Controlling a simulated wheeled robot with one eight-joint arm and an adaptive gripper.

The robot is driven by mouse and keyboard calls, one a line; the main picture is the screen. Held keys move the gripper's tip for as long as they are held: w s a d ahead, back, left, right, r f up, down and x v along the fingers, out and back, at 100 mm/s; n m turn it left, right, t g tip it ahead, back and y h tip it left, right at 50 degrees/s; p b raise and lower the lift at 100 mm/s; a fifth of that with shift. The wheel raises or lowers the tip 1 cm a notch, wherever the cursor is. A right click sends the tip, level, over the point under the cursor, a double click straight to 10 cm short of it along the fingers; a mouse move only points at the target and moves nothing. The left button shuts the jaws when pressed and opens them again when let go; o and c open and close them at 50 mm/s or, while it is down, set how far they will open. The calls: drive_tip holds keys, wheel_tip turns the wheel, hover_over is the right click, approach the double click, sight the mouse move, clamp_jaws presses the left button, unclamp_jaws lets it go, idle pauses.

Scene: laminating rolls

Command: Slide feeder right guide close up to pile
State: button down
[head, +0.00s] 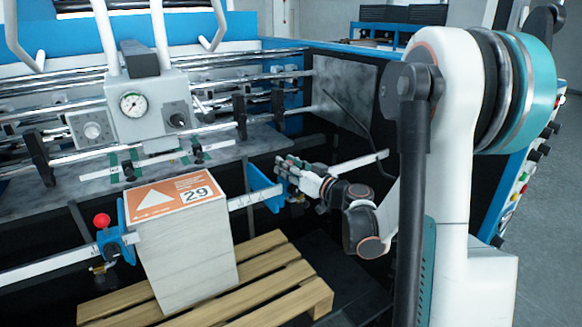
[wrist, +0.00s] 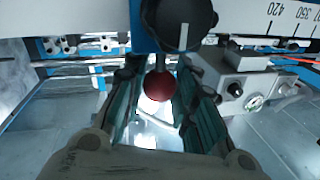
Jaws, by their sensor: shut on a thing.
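The right guide (head: 262,187) is a blue plate on the white scale bar (head: 241,201), to the right of the pile (head: 188,255). A visible gap lies between the pile and the guide. The pile is an upright stack of pale sheets, its top sheet orange and white with "29". My gripper (head: 287,168) is at the right guide, reaching in from the right. In the wrist view its fingers stand on both sides of the guide's red ball knob (wrist: 159,86) and are shut on it. In the head view my gripper hides this knob.
The left guide (head: 112,245), blue with its own red knob (head: 102,220), stands at the pile's left side. A wooden pallet (head: 285,292) is under the pile. Metal rollers and a gauge unit (head: 133,104) stand behind. Scale numbers show on the bar in the wrist view (wrist: 265,18).

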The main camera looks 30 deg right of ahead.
drive_tip(key=a, duration=0.4)
drive_tip(key=a+b, duration=0.1)
drive_tip(key=a, duration=0.8)
drive_tip(key=shift+s+a, duration=0.15)
drive_tip(key=shift+s, duration=0.1)
drive_tip(key=c, duration=1.3)
unclamp_jaws()
drive_tip(key=v, duration=1.2)
